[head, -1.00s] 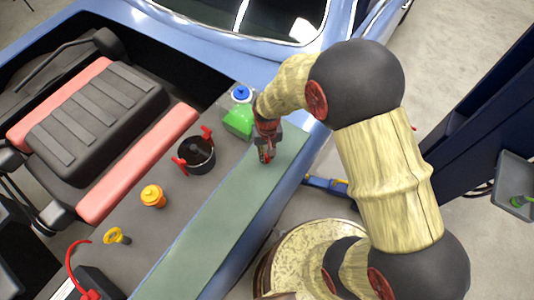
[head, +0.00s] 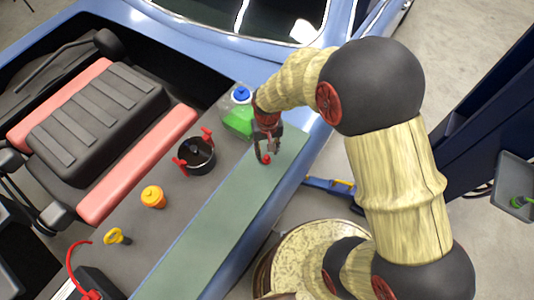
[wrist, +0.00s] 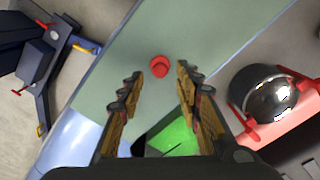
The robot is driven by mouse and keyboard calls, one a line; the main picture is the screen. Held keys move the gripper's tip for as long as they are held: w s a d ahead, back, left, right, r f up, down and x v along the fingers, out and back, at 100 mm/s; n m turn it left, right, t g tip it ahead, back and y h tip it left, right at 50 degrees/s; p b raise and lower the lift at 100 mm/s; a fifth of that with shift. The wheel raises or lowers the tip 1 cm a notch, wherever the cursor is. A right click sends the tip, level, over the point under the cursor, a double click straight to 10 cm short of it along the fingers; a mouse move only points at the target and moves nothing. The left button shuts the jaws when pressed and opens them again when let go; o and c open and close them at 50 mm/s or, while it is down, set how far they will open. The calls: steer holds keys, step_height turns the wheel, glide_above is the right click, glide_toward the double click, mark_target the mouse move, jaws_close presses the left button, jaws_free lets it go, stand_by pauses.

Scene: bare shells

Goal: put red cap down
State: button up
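The red cap (head: 265,158) rests on the green-grey strip (head: 215,222) near its far end. In the wrist view the red cap (wrist: 160,66) lies on the strip ahead of the fingertips, between their lines and apart from both. My gripper (head: 268,150) is just above the cap in the head view. In the wrist view my gripper (wrist: 156,80) has its two fingers spread wide with nothing between them.
A bottle with green liquid and a blue cap (head: 241,94) stands behind my gripper. A dark pot with red handles (head: 195,155), an orange jar (head: 153,196) and a yellow-ringed dipstick (head: 117,236) stand to the left. The near strip is clear.

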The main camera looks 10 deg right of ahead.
step_height(320, 180, up, 9)
step_height(320, 180, up, 13)
steer(key=t, duration=0.2)
glide_above(267, 157)
steer(key=s+d, duration=0.4)
steer(key=s+d+r+t, duration=0.3)
steer(key=s+d+r, duration=0.2)
steer(key=s+r, duration=0.6)
steer(key=shift+s+d+t, duration=0.15)
steer(key=shift+s+t, duration=0.15)
steer(key=shift+s, duration=0.55)
step_height(267, 157, down, 11)
steer(key=b, duration=1)
steer(key=shift+b, duration=0.4)
